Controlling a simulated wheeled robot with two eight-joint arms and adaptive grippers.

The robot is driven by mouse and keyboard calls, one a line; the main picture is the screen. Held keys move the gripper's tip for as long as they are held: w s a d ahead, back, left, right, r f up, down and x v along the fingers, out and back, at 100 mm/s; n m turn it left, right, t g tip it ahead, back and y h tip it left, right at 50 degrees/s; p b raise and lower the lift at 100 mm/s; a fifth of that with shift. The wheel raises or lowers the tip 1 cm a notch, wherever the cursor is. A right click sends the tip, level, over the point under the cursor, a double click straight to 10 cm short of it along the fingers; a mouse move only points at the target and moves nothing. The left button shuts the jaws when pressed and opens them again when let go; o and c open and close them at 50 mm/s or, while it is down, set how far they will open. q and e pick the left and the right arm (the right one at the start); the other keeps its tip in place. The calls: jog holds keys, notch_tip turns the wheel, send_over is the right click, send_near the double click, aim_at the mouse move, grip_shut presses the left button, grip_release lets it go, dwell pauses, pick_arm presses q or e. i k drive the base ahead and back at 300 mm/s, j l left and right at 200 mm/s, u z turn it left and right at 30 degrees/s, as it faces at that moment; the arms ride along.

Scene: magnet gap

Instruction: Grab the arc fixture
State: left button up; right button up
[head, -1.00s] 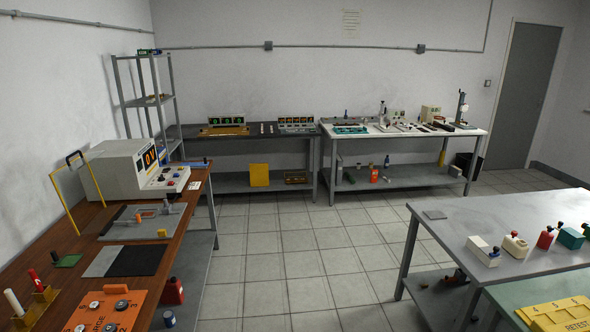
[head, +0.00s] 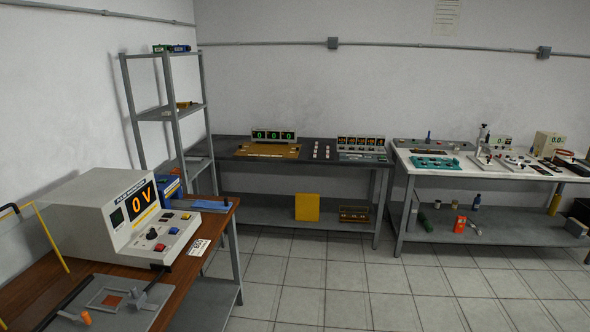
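No thing in the head view can be told for sure as the arc fixture. A grey plate fixture (head: 112,300) with a reddish square, a dark lever and an orange knob lies on the wooden bench (head: 205,262) at the lower left, cut by the picture edge. Behind it stands a beige power supply (head: 105,215) with an orange "0 V" display. Small instruments stand on the white-topped bench (head: 420,184) at the right, too small to tell apart. Neither of my grippers is in view.
A dark bench (head: 320,163) stands along the back wall with meters and a brown board (head: 268,151). A grey shelf rack (head: 172,112) stands at the back left. A yellow panel (head: 307,207) is on the lower shelf. The tiled floor (head: 330,285) ahead is clear.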

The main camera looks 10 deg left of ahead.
aim_at(159, 49)
jog(key=i, duration=2.45)
jog(key=i+u, duration=0.2)
jog(key=i, duration=0.25)
jog(key=i+u, duration=0.2)
jog(key=i, duration=0.25)
jog(key=i+l+u, duration=0.2)
jog(key=i, duration=0.3)
jog(key=i+l+u, duration=0.2)
jog(key=i, duration=0.25)
